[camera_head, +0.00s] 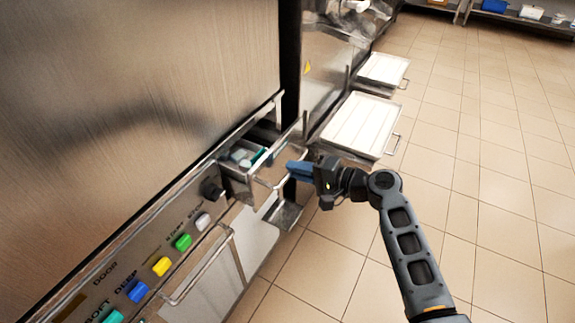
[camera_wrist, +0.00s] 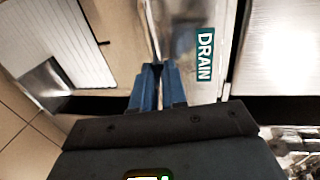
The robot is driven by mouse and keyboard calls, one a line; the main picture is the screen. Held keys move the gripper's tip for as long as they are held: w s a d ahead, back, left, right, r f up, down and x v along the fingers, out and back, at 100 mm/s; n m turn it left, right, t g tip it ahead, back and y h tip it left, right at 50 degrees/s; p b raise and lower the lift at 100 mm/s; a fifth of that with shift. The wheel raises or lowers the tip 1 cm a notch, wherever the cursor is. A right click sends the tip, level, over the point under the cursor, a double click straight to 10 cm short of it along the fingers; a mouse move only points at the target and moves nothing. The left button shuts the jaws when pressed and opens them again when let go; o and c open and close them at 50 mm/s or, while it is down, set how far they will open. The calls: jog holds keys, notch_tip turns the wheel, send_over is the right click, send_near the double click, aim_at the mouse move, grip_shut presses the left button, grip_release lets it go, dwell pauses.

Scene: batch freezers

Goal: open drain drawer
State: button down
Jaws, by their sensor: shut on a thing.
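The drain drawer (camera_head: 262,192) is a metal drawer below the machine's front panel. My gripper (camera_head: 291,167) is at the outer side of the drawer front. In the wrist view its blue fingers (camera_wrist: 158,72) are closed together on the thin drawer handle (camera_wrist: 151,30). The fingertips hide the gripped part of the handle.
Below the drawer is a small metal tray (camera_head: 285,214). Flat white-topped trays (camera_head: 360,124) with handles stick out further back. A row of coloured knobs (camera_head: 161,266) and a long bar handle (camera_head: 200,265) are at the lower left. The tiled floor (camera_head: 500,200) at right is clear.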

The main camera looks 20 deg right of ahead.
jog(key=f+p+v, duration=0.1)
jog(key=f+v, duration=0.2)
jog(key=v, duration=1.2)
jog(key=shift+s+d, duration=0.25)
jog(key=shift+s, duration=0.2)
jog(key=shift+f, duration=0.1)
jog(key=c, duration=1.2)
grip_release()
jog(key=shift+v, duration=3.9)
